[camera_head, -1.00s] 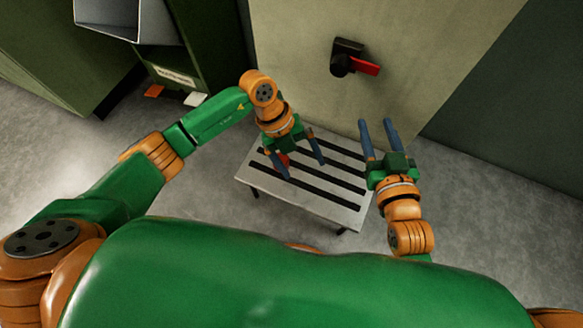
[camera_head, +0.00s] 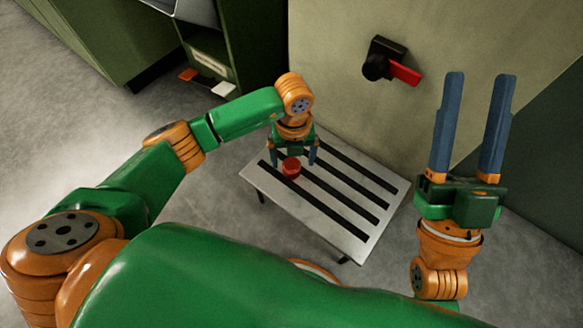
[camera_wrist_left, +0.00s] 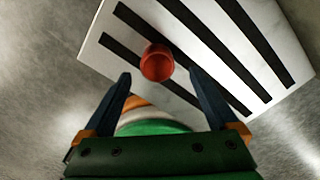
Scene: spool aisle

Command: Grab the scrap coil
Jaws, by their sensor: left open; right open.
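The scrap coil appears to be the small red round piece (camera_head: 291,167) on the white slatted table (camera_head: 262,184), near its far left part. In the left wrist view the red piece (camera_wrist_left: 157,63) lies just beyond and between the fingertips. My left gripper (camera_head: 294,162) is open and points down, with a blue finger on each side of the red piece; whether they touch it I cannot tell. It also shows open in the left wrist view (camera_wrist_left: 160,76). My right gripper (camera_head: 480,78) is open and empty, raised to the right of the table with its fingers pointing away.
A pale wall panel with a black and red rotary switch (camera_head: 392,64) stands behind the table. A green cabinet (camera_head: 254,40) is at the back left, with orange and white pieces (camera_head: 203,83) by it. The table's right part is bare.

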